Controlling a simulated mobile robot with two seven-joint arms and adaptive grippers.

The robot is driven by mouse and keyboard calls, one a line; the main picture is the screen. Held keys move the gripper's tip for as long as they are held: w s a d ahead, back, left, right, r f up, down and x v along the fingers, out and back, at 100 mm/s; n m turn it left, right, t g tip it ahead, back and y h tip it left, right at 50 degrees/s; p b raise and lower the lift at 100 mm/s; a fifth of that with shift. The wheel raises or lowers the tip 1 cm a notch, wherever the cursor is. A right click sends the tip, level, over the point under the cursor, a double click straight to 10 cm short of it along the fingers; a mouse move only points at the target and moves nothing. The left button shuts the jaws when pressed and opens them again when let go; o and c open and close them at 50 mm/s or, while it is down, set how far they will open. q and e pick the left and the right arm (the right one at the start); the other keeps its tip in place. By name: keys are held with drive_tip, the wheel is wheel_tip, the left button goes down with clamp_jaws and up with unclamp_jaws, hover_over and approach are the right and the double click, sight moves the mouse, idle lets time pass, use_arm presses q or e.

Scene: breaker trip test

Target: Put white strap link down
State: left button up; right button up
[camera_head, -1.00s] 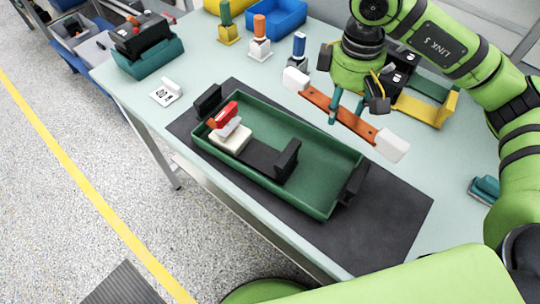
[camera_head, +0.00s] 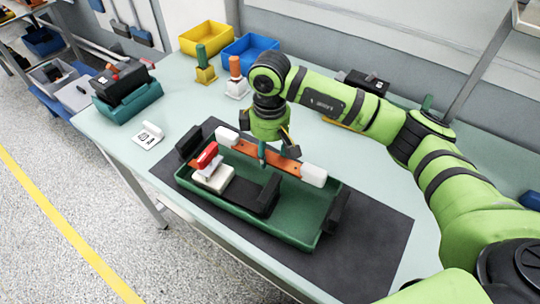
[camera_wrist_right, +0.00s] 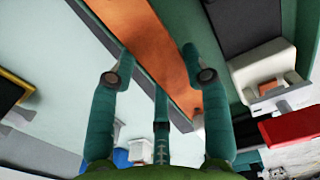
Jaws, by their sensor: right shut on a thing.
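The strap link (camera_head: 284,163) is an orange-brown bar with white blocks at both ends. My right gripper (camera_head: 262,154) is shut on the middle of the bar, and the bar lies across the far side of the green tray (camera_head: 302,243), seemingly above its rim. Whether it touches the tray I cannot tell. In the right wrist view the teal fingers (camera_wrist_right: 158,58) stand on either side of the orange bar (camera_wrist_right: 163,40); its ends are out of frame there. My left gripper is not in view.
The tray holds a white block with a red lever (camera_head: 207,156) and a black bracket (camera_head: 255,194). It stands on a dark mat (camera_head: 375,240). A white card (camera_head: 148,136) and a teal-and-black device (camera_head: 125,93) are left. Yellow and blue bins (camera_head: 250,50) stand behind.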

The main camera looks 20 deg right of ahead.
sight(271, 155)
drive_tip(key=shift+s+f+p, duration=0.25)
drive_tip(key=shift+f, duration=0.35)
drive_tip(key=shift+s+f+p, duration=0.2)
drive_tip(key=shift+f, duration=0.35)
drive_tip(key=shift+s+a+f, duration=0.1)
drive_tip(key=shift+s+f, duration=0.15)
drive_tip(key=shift+f, duration=0.2)
drive_tip(key=shift+f+b, duration=0.35)
drive_tip(key=shift+b, duration=0.25)
drive_tip(key=o, duration=1.1)
drive_tip(key=shift+w+f, duration=0.2)
drive_tip(key=shift+w, duration=0.15)
drive_tip(key=shift+w+f, duration=0.1)
drive_tip(key=shift+w, duration=0.2)
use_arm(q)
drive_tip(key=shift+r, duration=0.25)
use_arm(e)
drive_tip(key=shift+s+r, duration=0.1)
drive_tip(key=shift+r, duration=0.15)
